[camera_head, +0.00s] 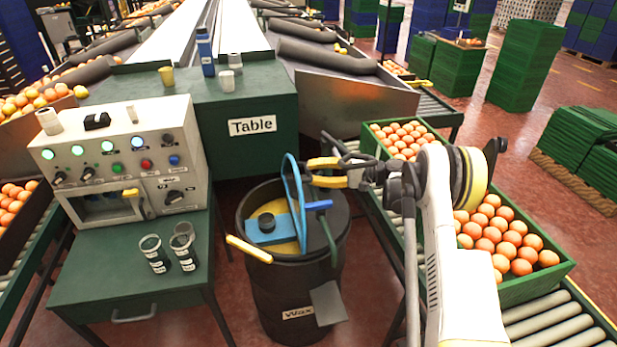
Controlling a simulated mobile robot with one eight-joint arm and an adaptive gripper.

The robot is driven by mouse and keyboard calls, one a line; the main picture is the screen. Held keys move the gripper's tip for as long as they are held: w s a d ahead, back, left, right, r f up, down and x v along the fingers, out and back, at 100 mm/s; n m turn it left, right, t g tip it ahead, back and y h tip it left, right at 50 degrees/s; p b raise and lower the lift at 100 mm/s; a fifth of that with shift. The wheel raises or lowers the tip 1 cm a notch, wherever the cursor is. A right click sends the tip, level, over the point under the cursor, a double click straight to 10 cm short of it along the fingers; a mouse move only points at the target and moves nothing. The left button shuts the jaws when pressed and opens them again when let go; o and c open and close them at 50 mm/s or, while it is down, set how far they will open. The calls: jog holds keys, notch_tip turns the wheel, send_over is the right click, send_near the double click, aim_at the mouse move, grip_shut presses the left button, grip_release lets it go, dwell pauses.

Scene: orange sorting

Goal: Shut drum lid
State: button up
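The black drum (281,300), labelled "Wax", stands upright at the centre. Its top is at least partly open, with a yellowish inside and a blue block (268,230) bearing a dark round knob showing. A thin blue oval piece (287,190) stands steeply up over the opening; I cannot tell whether it is the raised lid. A yellow handle (248,249) sticks out at the front left rim. My gripper (311,172) reaches in from the right, its yellow-and-black fingers apart beside the blue oval. Any contact cannot be told.
A green table (252,126) stands behind the drum. A green bench (130,270) with a control box (125,160) and small dark cups (168,254) is at the left. A green crate of oranges (535,284) sits on rollers at the right, close to my arm.

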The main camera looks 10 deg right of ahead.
aim_at(294, 172)
jog(key=shift+x, duration=0.9)
grip_shut()
jog(key=shift+a+r, duration=0.25)
jog(key=a, duration=0.2)
jog(key=a+h+p, duration=0.1)
jog(key=a, duration=0.1)
jog(key=shift+r+n+g, duration=0.25)
jog(key=shift+n+g, duration=0.05)
